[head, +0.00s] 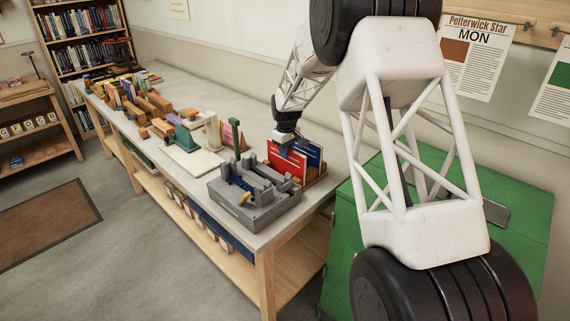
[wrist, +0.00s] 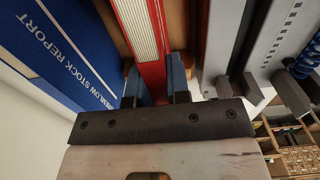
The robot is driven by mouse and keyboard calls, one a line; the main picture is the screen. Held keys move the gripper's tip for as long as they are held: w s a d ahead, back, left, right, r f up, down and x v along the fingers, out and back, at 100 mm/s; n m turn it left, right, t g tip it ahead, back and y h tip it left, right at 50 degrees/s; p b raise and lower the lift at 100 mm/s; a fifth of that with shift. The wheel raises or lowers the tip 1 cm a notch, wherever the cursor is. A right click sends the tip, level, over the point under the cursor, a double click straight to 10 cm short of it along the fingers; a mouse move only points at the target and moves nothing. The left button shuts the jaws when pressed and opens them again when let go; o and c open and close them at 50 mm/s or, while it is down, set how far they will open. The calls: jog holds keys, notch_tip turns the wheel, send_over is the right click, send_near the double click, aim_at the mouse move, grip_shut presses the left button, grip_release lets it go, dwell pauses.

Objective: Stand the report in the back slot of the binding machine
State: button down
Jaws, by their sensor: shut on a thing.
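The grey binding machine (head: 228,206) stands on the near end of the long table; its grey plates (wrist: 232,45) and a blue coil (wrist: 307,55) show at the right of the wrist view. My gripper (head: 285,150) is behind the machine in the head view. Its blue fingers (wrist: 155,88) are shut on a red report (wrist: 128,15), with pale page edges between red covers. The same red report (head: 284,167) shows upright in the head view, its lower edge partly hidden by the machine. A blue report (wrist: 55,50) marked "STOCK REPORT" stands beside it, apart from the fingers.
The blue report also shows in the head view (head: 312,154), at a wooden rack (head: 319,183) behind the machine. A green press (head: 184,142), a pale board (head: 192,163) and several wooden blocks and books fill the table farther left. A green cabinet (head: 335,225) stands at the right.

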jog(key=shift+r, duration=4.2)
jog(key=s+a+r, duration=0.7)
jog(key=r, duration=0.1)
jog(key=shift+s+a+r, duration=0.2)
jog(key=shift+f, duration=0.1)
